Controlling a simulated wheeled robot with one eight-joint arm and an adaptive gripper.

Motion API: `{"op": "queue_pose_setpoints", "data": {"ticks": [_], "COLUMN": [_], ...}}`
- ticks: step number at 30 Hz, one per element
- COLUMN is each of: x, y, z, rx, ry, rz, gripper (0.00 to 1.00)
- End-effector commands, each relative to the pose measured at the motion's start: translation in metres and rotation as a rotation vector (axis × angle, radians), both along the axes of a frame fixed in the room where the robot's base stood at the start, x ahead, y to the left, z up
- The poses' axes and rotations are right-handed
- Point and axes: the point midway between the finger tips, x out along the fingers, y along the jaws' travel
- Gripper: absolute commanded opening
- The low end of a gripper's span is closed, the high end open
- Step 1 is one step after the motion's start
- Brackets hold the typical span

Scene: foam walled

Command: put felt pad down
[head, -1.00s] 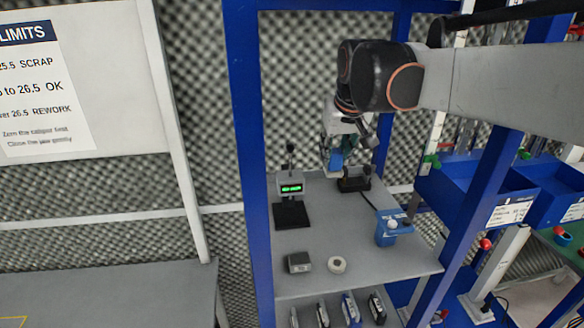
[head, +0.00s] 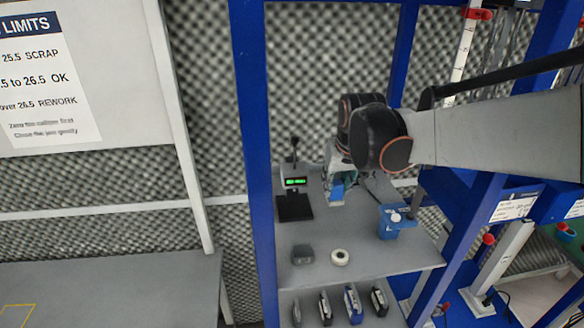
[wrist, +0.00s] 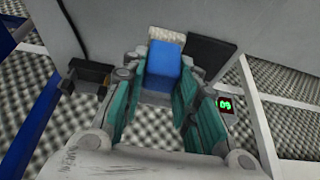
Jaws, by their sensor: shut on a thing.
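My gripper (wrist: 160,90) has teal fingers and is shut on a blue block-like piece (wrist: 162,62), which I take to be the felt pad. In the wrist view the pad sits between the fingertips, with a pale surface beyond it. In the head view the blue pad (head: 337,191) hangs under my gripper (head: 339,182), over the grey shelf top (head: 340,230), right of the display gauge. I cannot tell whether it touches the shelf.
A gauge with a green display (head: 296,181) and black base (head: 294,207) stands left. A blue fixture with a white knob (head: 395,220) stands right. A dark grey block (head: 302,254) and a white ring (head: 340,257) lie in front. A blue post (head: 255,150) bounds the left.

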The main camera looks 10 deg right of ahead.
Motion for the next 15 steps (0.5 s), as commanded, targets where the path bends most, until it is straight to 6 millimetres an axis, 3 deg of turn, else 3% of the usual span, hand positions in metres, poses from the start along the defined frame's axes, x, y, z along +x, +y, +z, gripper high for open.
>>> {"op": "queue_pose_setpoints", "data": {"ticks": [4,15], "x": [0.001,0.001], "y": [0.0,0.0], "z": [-0.03,-0.069], "rx": [0.0,0.0], "ry": [0.0,0.0], "rz": [0.0,0.0], "gripper": [0.0,0.0]}}
